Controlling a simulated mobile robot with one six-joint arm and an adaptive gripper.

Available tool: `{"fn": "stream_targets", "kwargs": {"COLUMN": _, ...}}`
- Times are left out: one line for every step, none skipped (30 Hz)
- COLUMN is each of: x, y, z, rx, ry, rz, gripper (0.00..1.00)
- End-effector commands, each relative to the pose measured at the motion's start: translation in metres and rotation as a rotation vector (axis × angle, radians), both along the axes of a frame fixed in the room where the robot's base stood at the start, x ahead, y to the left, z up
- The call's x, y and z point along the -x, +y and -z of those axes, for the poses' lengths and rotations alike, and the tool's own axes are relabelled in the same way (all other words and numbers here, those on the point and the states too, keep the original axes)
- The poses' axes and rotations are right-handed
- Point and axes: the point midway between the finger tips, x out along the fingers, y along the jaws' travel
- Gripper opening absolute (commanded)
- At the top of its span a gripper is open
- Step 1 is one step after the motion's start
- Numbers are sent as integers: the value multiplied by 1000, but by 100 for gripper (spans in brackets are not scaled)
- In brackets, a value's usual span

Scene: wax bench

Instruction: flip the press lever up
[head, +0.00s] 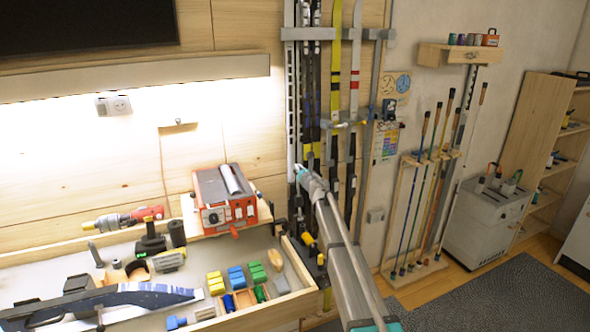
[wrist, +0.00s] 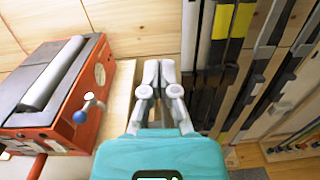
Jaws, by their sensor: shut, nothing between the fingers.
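A red-and-grey press (head: 228,203) sits on the shelf at the back of the bench, with a light roller on top. It fills the left of the wrist view (wrist: 52,95). A short lever with a blue ball knob (wrist: 81,116) sticks out from its near right side and points down and left there. I take this for the press lever; it is too small to make out in the head view. My gripper (wrist: 159,72) is shut and empty, to the right of the press and apart from the lever. It shows in the head view (head: 299,170) in front of the ski rack.
Skis (head: 335,70) stand upright in a wall rack behind my gripper. A red handle (wrist: 38,166) juts from the press front. The bench tray (head: 290,300) holds coloured wax blocks, brushes and a ski. A red drill (head: 122,217) lies left of the press.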

Motion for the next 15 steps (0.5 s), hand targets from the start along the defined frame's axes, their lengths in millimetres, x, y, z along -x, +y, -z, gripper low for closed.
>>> {"fn": "stream_targets", "kwargs": {"x": 0, "y": 1, "z": 0, "rx": 0, "ry": 0, "rz": -1, "gripper": 0}}
{"fn": "stream_targets", "kwargs": {"x": 0, "y": 1, "z": 0, "rx": 0, "ry": 0, "rz": -1, "gripper": 0}}
{"fn": "stream_targets", "kwargs": {"x": 0, "y": 1, "z": 0, "rx": 0, "ry": 0, "rz": -2, "gripper": 0}}
{"fn": "stream_targets", "kwargs": {"x": 0, "y": 1, "z": 0, "rx": 0, "ry": 0, "rz": -2, "gripper": 0}}
{"fn": "stream_targets", "kwargs": {"x": 0, "y": 1, "z": 0, "rx": 0, "ry": 0, "rz": -2, "gripper": 0}}
{"fn": "stream_targets", "kwargs": {"x": 1, "y": 1, "z": 0, "rx": 0, "ry": 0, "rz": -2, "gripper": 0}}
{"fn": "stream_targets", "kwargs": {"x": 1, "y": 1, "z": 0, "rx": 0, "ry": 0, "rz": -2, "gripper": 0}}
{"fn": "stream_targets", "kwargs": {"x": 2, "y": 1, "z": -1, "rx": 0, "ry": 0, "rz": -2, "gripper": 0}}
{"fn": "stream_targets", "kwargs": {"x": 2, "y": 0, "z": -1, "rx": 0, "ry": 0, "rz": -1, "gripper": 0}}
{"fn": "stream_targets", "kwargs": {"x": 3, "y": 0, "z": -2, "rx": 0, "ry": 0, "rz": -1, "gripper": 0}}
{"fn": "stream_targets", "kwargs": {"x": 4, "y": -1, "z": -2, "rx": 0, "ry": 0, "rz": -1, "gripper": 0}}
{"fn": "stream_targets", "kwargs": {"x": 6, "y": -2, "z": -3, "rx": 0, "ry": 0, "rz": -1, "gripper": 0}}
{"fn": "stream_targets", "kwargs": {"x": 7, "y": -3, "z": -4, "rx": 0, "ry": 0, "rz": -1, "gripper": 0}}
{"fn": "stream_targets", "kwargs": {"x": 9, "y": -4, "z": -5, "rx": 0, "ry": 0, "rz": -1, "gripper": 0}}
{"fn": "stream_targets", "kwargs": {"x": 11, "y": -5, "z": -7, "rx": 0, "ry": 0, "rz": -1, "gripper": 0}}
